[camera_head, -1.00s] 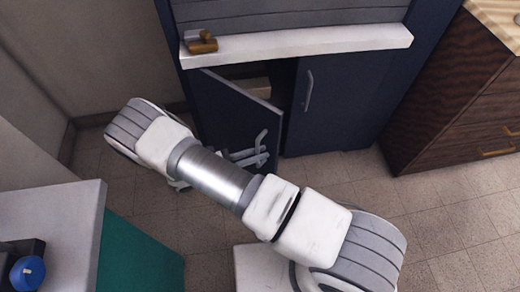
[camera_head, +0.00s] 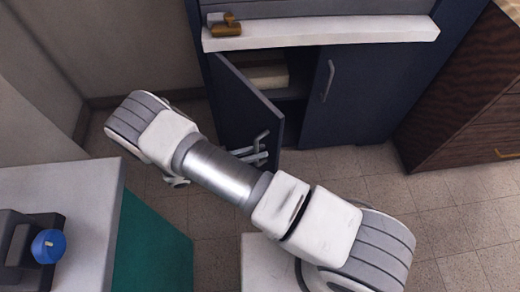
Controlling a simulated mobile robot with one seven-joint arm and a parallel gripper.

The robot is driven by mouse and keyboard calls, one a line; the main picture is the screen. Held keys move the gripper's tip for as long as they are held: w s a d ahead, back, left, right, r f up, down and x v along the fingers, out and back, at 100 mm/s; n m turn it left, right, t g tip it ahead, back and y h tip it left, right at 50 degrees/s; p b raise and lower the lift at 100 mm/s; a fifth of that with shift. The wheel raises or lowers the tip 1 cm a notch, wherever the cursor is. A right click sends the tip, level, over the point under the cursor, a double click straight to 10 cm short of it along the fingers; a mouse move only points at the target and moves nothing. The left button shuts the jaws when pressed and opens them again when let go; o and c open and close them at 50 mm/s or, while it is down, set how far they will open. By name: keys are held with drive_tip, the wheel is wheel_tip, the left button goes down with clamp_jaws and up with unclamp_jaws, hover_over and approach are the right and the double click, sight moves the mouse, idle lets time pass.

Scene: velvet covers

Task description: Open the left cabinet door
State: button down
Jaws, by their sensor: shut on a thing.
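The left cabinet door (camera_head: 248,106) is dark blue and stands partly open, swung out toward me on its left side. My gripper (camera_head: 262,150) is at the door's lower right edge, by the handle, and shut on the handle. My arm crosses in front and hides most of the gripper and the lower part of the door. The right cabinet door (camera_head: 342,95) is shut and has a grey vertical handle (camera_head: 328,80). Through the gap, a pale object (camera_head: 268,77) shows inside the dark cabinet.
A white ledge (camera_head: 320,36) with a small brass-coloured object (camera_head: 226,28) runs above the doors. A wooden drawer unit (camera_head: 470,90) stands at right. A white-topped counter (camera_head: 85,195) with a green side and a blue knobbed object (camera_head: 48,246) is at left. Tiled floor lies between.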

drive_tip(key=shift+a, duration=0.1)
idle(0.3)
drive_tip(key=c, duration=1.1)
unclamp_jaws()
